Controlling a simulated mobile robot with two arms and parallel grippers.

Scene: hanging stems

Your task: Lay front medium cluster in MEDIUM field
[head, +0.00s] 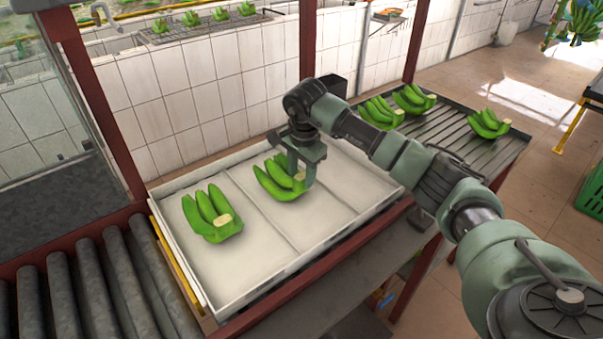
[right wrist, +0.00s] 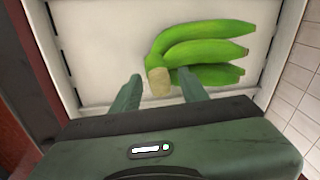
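A white tray (head: 250,289) is split by thin dividers into three fields. A green banana cluster (head: 283,179) lies in the middle field, its pale cut crown hidden by my right gripper (head: 302,172) in the head view. In the right wrist view the cluster (right wrist: 205,50) lies flat, with its crown between the two fingers of my right gripper (right wrist: 160,88). The fingers stand apart, with gaps beside the crown. Another cluster (head: 211,214) lies in the left field. The right field, partly behind my right arm, looks empty. My left gripper is not in view.
Three clusters lie on the dark slatted rack (head: 470,152) at right: two at the back (head: 380,111) (head: 414,98) and one near the right edge (head: 488,123). A red post (head: 307,45) rises behind the tray. Rollers (head: 95,285) lie at left.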

